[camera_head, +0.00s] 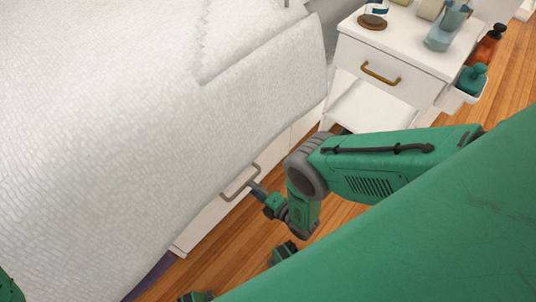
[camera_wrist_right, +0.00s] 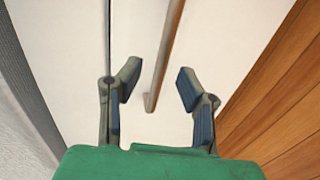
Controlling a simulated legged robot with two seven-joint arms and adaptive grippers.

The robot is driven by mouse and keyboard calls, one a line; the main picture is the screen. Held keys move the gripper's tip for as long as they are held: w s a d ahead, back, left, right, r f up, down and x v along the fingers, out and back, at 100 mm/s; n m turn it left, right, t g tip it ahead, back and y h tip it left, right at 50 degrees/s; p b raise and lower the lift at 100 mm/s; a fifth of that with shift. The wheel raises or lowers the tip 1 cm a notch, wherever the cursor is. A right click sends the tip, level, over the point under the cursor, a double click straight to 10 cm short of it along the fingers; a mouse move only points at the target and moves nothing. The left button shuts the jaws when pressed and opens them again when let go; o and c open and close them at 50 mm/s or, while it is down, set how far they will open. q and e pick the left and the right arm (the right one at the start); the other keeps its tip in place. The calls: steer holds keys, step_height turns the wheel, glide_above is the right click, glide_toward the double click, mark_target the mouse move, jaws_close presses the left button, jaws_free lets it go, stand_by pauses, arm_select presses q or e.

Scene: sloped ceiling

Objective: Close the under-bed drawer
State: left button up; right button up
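The under-bed drawer (camera_head: 210,222) shows as a white front below the edge of the bed's cover. It has a metallic bar handle (camera_head: 240,184), which also crosses the right wrist view (camera_wrist_right: 168,50). How far the drawer stands out is hard to tell, as the cover hides its top. My right gripper (camera_head: 262,194) is at the handle. In the right wrist view its two fingers (camera_wrist_right: 158,84) are apart, with the handle bar between them against the white front. I cannot tell whether a finger touches the bar.
The bed's white textured cover (camera_head: 110,110) fills the left. A white nightstand (camera_head: 375,52) with a drawer and several small items stands at top right, with a side bin (camera_head: 462,98) of bottles.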

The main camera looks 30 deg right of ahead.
steer(key=v, duration=0.7)
steer(key=shift+s, duration=0.2)
steer(key=shift+r, duration=0.1)
steer(key=shift+w, duration=0.1)
steer(key=s+d+r+m+g+h, duration=0.1)
steer(key=d+r+m+g+h, duration=0.4)
steer(key=d+m+g, duration=0.45)
steer(key=s+r+m+g, duration=0.5)
steer(key=s+r+m, duration=0.7)
steer(key=s+r, duration=0.25)
step_height(320, 180, up, 14)
steer(key=p, duration=1.4)
steer(key=shift+s+a+p, duration=0.25)
steer(key=shift+a+p, duration=0.1)
steer(key=shift+p, duration=0.05)
steer(key=shift+f, duration=0.1)
